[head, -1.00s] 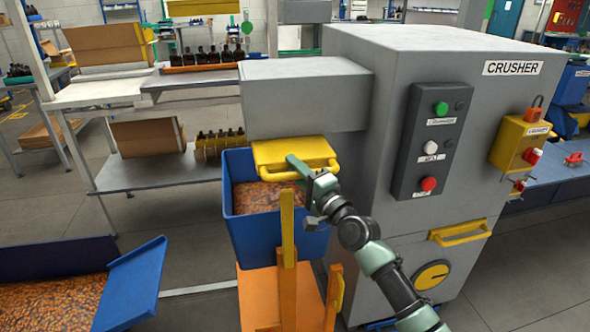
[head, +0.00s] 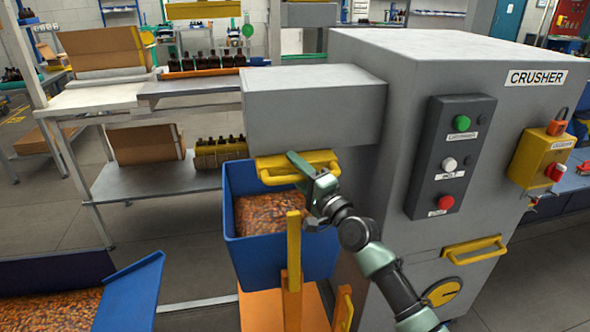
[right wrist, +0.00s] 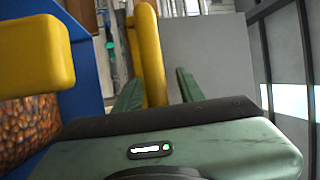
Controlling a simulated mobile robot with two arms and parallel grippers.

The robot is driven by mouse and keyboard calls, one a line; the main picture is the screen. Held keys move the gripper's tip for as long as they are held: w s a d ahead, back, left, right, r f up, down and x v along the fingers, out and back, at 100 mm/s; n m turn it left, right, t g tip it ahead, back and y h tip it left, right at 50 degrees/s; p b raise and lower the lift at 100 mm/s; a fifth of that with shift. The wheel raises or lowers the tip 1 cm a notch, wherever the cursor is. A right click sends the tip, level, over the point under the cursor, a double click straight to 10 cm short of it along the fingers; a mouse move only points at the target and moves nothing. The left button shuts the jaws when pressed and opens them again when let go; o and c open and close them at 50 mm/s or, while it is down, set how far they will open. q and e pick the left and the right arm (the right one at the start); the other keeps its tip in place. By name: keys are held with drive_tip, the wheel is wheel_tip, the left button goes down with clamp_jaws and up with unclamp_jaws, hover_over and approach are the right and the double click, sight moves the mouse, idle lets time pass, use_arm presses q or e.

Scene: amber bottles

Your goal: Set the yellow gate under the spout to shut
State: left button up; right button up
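The yellow gate (head: 268,168) sits under the grey spout box (head: 312,105) of the crusher, with a narrow strip of plate and its yellow handle showing in front. My right gripper (head: 298,162) is at the handle. In the right wrist view the yellow handle bar (right wrist: 150,55) runs between the two green fingers (right wrist: 158,92), close to the left finger, with a gap to the right one. The fingers stand apart, so the gripper looks open around the bar. My left gripper is in neither view now.
A blue bin (head: 243,255) with brown pieces stands under the spout on an orange cart with an upright yellow post (head: 293,250). The crusher (head: 480,60) stands right, with a button panel (head: 450,155). Another blue bin (head: 130,290) is at lower left.

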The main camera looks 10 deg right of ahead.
sight(306, 180)
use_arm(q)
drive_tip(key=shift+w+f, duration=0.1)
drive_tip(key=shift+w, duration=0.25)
use_arm(e)
drive_tip(key=v, duration=0.8)
drive_tip(key=shift+w, duration=0.1)
